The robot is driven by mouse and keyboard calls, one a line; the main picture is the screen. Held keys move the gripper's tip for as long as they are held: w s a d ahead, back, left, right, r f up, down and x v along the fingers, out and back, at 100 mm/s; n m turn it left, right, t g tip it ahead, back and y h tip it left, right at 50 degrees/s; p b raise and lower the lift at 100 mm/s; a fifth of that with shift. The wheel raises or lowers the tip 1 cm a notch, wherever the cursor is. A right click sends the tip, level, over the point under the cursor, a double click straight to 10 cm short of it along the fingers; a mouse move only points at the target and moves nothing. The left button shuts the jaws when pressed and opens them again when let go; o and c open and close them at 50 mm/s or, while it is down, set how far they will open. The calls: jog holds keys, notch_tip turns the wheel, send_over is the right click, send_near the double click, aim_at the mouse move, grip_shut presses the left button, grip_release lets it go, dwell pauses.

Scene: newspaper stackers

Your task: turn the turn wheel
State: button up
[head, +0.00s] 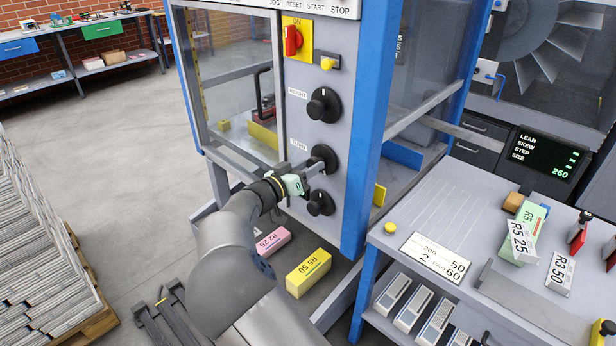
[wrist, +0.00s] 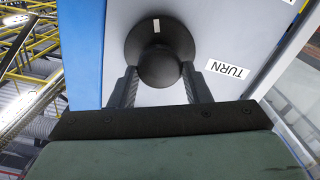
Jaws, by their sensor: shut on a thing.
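The turn wheel (head: 324,156) is a round black knob on the grey front panel of the machine, beside a white TURN label (head: 299,144). In the wrist view the wheel (wrist: 178,40) has a wide disc with a white mark and a round hub at its middle. My gripper (head: 312,168) reaches the wheel from the front left. In the wrist view its two dark fingers (wrist: 160,76) are shut on the wheel's hub, one on each side. The fingers hide part of the wheel in the head view.
A black HEIGHT knob (head: 323,105) sits above and a smaller black knob (head: 320,203) just below my gripper. A red switch (head: 292,41) is higher up. A blue post (head: 371,130) stands close on the right. Yellow (head: 309,273) and pink (head: 273,241) blocks lie below.

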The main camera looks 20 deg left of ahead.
jog(key=shift+s+f+n+p, duration=0.15)
jog(key=shift+n+p, duration=1)
jog(key=shift+n, duration=4.2)
jog(key=shift+w+f+n+p, duration=0.15)
jog(key=shift+n+p, duration=1.05)
jog(key=shift+n, duration=4.1)
jog(key=shift+s+f+n+p, duration=0.15)
jog(key=shift+n+p, duration=1)
jog(key=shift+n, duration=4.2)
jog(key=o, duration=0.9)
jog(key=shift+o, duration=0.2)
